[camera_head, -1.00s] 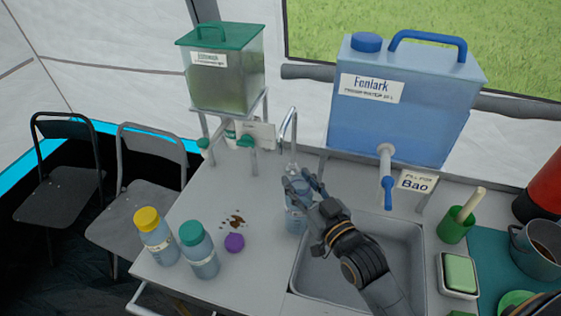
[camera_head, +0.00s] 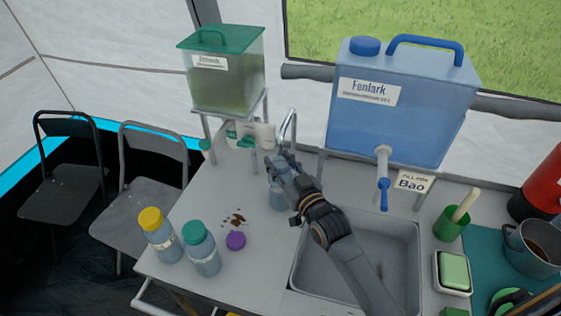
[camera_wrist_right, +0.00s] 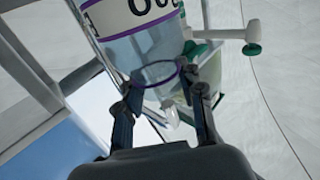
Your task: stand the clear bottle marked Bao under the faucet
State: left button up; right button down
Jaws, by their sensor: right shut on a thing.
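My right gripper (camera_head: 282,170) is shut on a clear, open-topped bottle (camera_head: 277,198) left of the sink. In the right wrist view, the fingers (camera_wrist_right: 160,103) are around the bottle (camera_wrist_right: 150,48), whose white label has purple edges and cut-off dark letters. I cannot tell whether its base touches the counter. A curved chrome faucet (camera_head: 293,122) stands just behind the hand, its lower part hidden. My left gripper is out of view.
A yellow-capped bottle (camera_head: 160,236), a green-capped bottle (camera_head: 201,248) and a loose purple cap (camera_head: 236,240) are at left, beside brown crumbs (camera_head: 235,218). A green-lidded tank (camera_head: 222,80) stands behind. The sink (camera_head: 375,235) lies under my right forearm.

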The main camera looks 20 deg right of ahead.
jog(key=shift+f, duration=0.15)
jog(key=c, duration=0.8)
grip_release()
jog(key=shift+s+d+b, duration=0.35)
jog(key=shift+s, duration=1.6)
jog(key=shift+s+d+b, duration=0.4)
jog(key=shift+s, duration=1.6)
jog(key=shift+s+d+b, duration=0.35)
jog(key=shift+s, duration=1.6)
